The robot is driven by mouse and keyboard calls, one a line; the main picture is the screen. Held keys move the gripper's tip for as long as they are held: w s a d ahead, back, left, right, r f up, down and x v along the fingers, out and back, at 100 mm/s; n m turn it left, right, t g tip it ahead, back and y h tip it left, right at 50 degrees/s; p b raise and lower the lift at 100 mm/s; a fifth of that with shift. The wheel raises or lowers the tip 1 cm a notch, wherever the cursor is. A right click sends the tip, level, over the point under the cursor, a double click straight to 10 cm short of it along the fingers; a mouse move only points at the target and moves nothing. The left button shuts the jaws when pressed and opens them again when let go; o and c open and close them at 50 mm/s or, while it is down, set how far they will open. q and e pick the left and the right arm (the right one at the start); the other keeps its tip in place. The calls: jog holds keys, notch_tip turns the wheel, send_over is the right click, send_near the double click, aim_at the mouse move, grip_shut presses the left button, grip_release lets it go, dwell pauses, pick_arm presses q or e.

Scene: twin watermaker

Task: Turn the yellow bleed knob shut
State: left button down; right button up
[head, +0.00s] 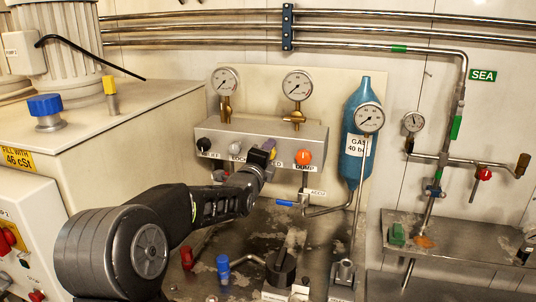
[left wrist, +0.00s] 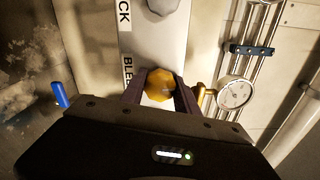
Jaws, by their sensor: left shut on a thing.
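The yellow bleed knob (left wrist: 159,82) is a faceted knob on the grey panel (head: 218,134), beside a label partly readable as "BLE" in the left wrist view. My left gripper (left wrist: 158,92) has one finger on each side of the knob and is shut on it. In the head view my left gripper (head: 267,155) reaches the front of the panel and hides nearly all of the knob. My right gripper is in neither view.
Black (head: 204,145), grey (head: 235,149) and orange (head: 304,157) knobs share the panel. Two gauges (head: 225,80) (head: 298,85) stand above it. A blue gas bottle (head: 356,140) is close on the right. Valves and a blue-handled tap (head: 286,203) sit below.

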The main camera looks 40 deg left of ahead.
pick_arm(q)
jog(key=shift+f+m, duration=0.1)
jog(key=shift+m, duration=0.4)
jog(key=c, duration=0.9)
grip_release()
jog(key=shift+s, duration=0.1)
jog(key=v, duration=0.7)
jog(key=shift+s+d, duration=0.15)
jog(key=shift+s, duration=0.15)
